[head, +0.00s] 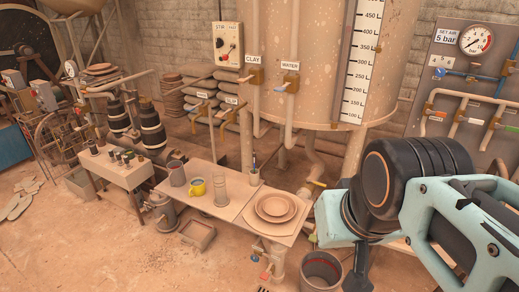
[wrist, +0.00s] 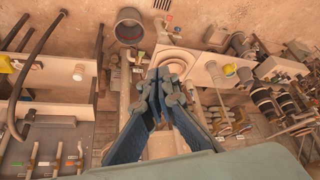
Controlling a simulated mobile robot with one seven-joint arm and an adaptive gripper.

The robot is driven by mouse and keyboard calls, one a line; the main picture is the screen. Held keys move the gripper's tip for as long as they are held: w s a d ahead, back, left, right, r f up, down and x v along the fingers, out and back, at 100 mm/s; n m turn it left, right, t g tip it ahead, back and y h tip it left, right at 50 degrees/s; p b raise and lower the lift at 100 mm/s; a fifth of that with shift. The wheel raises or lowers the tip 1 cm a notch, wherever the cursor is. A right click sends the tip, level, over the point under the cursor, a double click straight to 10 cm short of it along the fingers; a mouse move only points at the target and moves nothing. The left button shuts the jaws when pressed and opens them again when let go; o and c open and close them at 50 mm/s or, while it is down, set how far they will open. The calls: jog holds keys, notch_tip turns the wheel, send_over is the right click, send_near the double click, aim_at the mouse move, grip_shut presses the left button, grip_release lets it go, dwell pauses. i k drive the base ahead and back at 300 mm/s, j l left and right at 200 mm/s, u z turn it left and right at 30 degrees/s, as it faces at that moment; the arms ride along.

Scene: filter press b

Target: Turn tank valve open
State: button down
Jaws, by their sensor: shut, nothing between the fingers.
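The large beige tank (head: 325,70) stands at the back centre in the head view, with a level scale on its front. A small yellow lever (head: 317,183) sits on pipework below it; I cannot tell for sure whether this is the tank valve or how it is set. My gripper (wrist: 162,80) is shut and empty in the wrist view, its blue fingers together. It appears over the pipes and the plate table, touching nothing I can make out.
A table with stacked plates (head: 274,207), a yellow mug (head: 196,187) and cups stands before the tank. A bucket (head: 321,269) and a red-handled valve (head: 266,273) are at the front. CLAY and WATER taps (head: 290,84) are on the tank's left. A gauge panel (head: 463,70) stands right.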

aim_at(316, 183)
jog(key=i+l+z, duration=0.15)
jog(key=i+l, duration=0.55)
jog(key=l, duration=0.05)
